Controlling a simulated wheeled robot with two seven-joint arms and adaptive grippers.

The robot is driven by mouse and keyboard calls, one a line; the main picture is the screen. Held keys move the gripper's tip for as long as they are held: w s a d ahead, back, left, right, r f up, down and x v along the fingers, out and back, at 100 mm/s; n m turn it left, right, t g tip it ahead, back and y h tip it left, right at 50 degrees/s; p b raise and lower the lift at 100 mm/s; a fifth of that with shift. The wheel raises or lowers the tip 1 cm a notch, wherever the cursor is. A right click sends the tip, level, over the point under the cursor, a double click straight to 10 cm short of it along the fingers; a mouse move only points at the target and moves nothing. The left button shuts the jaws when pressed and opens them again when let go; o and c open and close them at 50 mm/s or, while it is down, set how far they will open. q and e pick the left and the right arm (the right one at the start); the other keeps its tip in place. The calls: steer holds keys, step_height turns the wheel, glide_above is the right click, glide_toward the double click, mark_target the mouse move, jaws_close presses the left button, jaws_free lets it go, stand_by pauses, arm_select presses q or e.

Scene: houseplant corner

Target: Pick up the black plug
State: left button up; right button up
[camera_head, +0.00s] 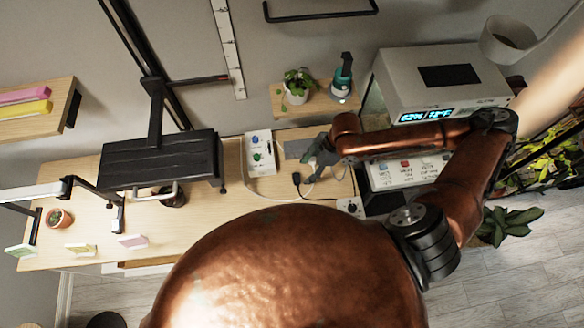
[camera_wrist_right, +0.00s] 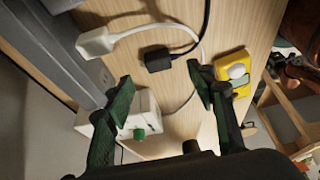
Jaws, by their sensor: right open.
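The black plug (camera_wrist_right: 158,60) lies on the wooden tabletop with its black cord running to the top of the right wrist view. It also shows in the head view as a small dark shape (camera_head: 296,179). My right gripper (camera_wrist_right: 161,86) is open and empty, with its green-padded fingers pointing toward the table. In the wrist view the plug appears just beyond the gap between the fingertips, apart from them. In the head view the gripper (camera_head: 311,160) is up and to the right of the plug. My left gripper is in neither view.
A white plug (camera_wrist_right: 97,43) with a white cord lies near the black one. A yellow block with a white knob (camera_wrist_right: 222,76) is by the right finger. A white box with buttons (camera_head: 262,168) stands left of the plug. A grey device (camera_head: 400,75) stands behind right.

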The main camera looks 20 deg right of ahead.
mark_target(298, 178)
steer(key=shift+s+a+f, duration=0.1)
steer(key=shift+a+f, duration=0.15)
steer(key=shift+f, duration=0.25)
steer(key=x, duration=0.6)
steer(key=shift+w+a+f, duration=0.1)
steer(key=shift+w+f, duration=0.05)
steer(key=shift+w, duration=0.25)
steer(key=shift+c, duration=0.5)
steer(key=c, duration=1)
